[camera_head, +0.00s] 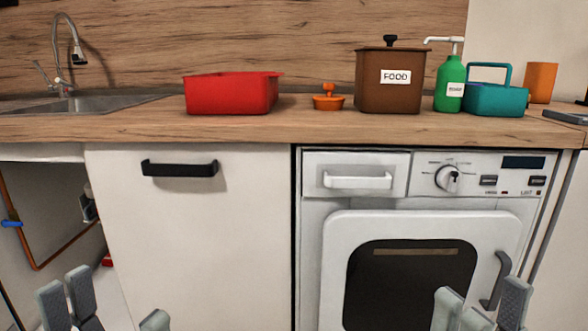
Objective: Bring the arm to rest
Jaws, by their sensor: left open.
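My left gripper (108,306) shows at the bottom left edge, in front of the white cabinet and the open space under the sink. Its grey fingers stand apart, with nothing between them. My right gripper (482,304) shows at the bottom right, in front of the washing machine door. Its fingertips point up and stand apart, and I see nothing held. Only the finger ends of both grippers show; the arms are below the picture.
The wooden counter (310,128) carries a red bin (230,94), an orange stamp-like item (328,101), a brown food box (388,95), a green pump bottle (450,83), a teal caddy (495,99) and an orange cup (541,82). The washing machine (420,222) and white cabinet (195,235) stand below.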

